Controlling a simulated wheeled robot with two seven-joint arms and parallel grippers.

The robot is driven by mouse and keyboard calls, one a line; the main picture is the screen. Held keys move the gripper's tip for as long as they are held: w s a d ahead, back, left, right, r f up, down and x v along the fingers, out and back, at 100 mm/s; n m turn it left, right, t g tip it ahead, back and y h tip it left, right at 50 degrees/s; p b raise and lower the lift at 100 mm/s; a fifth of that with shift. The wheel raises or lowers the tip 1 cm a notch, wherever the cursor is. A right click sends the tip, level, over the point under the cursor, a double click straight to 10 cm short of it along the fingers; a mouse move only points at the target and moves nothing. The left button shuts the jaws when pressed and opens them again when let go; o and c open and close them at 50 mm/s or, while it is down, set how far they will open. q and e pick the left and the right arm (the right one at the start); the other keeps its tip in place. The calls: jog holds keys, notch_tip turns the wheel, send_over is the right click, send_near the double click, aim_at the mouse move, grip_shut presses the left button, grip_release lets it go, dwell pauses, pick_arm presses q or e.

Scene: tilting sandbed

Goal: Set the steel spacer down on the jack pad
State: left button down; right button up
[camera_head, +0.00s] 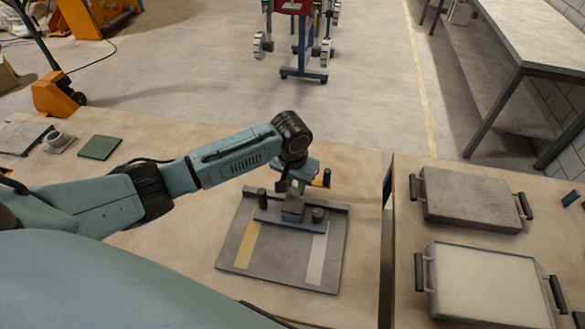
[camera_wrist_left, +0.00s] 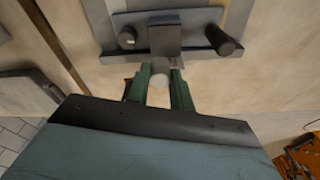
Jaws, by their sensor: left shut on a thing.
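My left gripper (camera_head: 291,188) reaches over the grey plate (camera_head: 236,256) with yellow and pale strips. In the left wrist view its green fingers (camera_wrist_left: 161,84) are shut on the pale rounded end of a grey block (camera_wrist_left: 164,41), which I take to be the steel spacer. In the head view the block (camera_head: 292,207) is just above or on a blue-grey bar (camera_head: 270,216) between two dark posts; I cannot tell if it touches. I cannot tell for sure which part is the jack pad. My right gripper is not in view.
A small orange and black item (camera_head: 326,178) lies behind the gripper. A green square (camera_head: 99,147) and a ring on a plate (camera_head: 58,143) are at the left. Two handled trays, one grey (camera_head: 470,198) and one pale-filled (camera_head: 434,303), stand right, across a gap between tables.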

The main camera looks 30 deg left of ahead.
aim_at(293, 192)
pick_arm(q)
jog(key=shift+s+a+f+p, duration=0.1)
jog(key=shift+a+f+p, duration=0.15)
jog(key=shift+f+p, duration=0.15)
jog(key=shift+f, duration=0.15)
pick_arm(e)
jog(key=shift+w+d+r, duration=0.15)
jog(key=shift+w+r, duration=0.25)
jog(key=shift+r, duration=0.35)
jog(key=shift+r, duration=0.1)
pick_arm(q)
jog(key=shift+s+p, duration=0.1)
jog(key=shift+p, duration=0.5)
jog(key=shift+f+b, duration=0.8)
jog(key=shift+f, duration=1.4)
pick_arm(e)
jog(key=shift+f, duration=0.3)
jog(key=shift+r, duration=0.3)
pick_arm(q)
jog(key=shift+f+p, duration=0.4)
jog(key=shift+f, duration=0.1)
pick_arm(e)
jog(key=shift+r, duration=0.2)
